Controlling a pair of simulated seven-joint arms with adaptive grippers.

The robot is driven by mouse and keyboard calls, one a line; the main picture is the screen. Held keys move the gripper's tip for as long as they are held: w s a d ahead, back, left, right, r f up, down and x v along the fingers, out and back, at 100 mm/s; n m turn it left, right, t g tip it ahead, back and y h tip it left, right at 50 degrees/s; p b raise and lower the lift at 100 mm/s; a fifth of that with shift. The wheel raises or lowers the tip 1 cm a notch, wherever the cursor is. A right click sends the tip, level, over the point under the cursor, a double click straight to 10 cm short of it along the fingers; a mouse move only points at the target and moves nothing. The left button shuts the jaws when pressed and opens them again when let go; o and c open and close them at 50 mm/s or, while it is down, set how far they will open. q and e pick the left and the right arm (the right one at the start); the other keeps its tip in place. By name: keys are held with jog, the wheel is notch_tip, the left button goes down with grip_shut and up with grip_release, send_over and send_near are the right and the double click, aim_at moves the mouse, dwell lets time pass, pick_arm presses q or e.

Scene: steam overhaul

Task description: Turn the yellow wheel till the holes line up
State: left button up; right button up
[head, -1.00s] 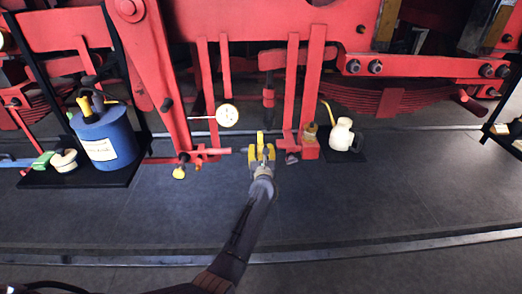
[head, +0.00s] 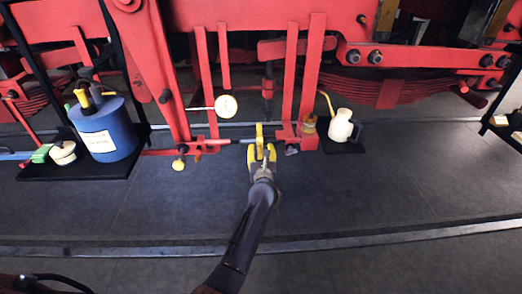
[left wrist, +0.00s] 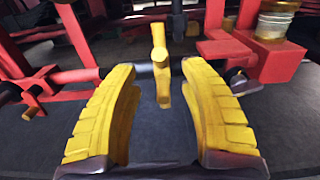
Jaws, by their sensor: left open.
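The yellow wheel (head: 259,134) shows as a narrow yellow upright piece, seemingly edge-on, on the rod line between the red brackets. In the left wrist view the yellow wheel (left wrist: 160,62) stands upright between and beyond the fingertips. My left gripper (head: 262,152) is open, its yellow fingers on either side of the wheel's line. In the left wrist view the left gripper (left wrist: 160,85) has a clear gap on both sides of the wheel, and no contact shows. The holes cannot be made out.
Red hangers (head: 309,75) stand just behind the wheel. A white round gauge (head: 226,106) is to the left. A cream oil can (head: 341,126) stands to the right, and a blue can (head: 104,133) at the left. The dark floor in front is clear.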

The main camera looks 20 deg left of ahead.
aim_at(261, 156)
pick_arm(q)
jog(key=f, duration=0.2)
jog(key=s+f, duration=0.1)
jog(key=f, duration=0.2)
jog(key=shift+d, duration=0.15)
jog(key=shift+f, duration=0.15)
jog(key=shift+x, duration=2.8)
jog(key=shift+c, duration=0.3)
grip_shut()
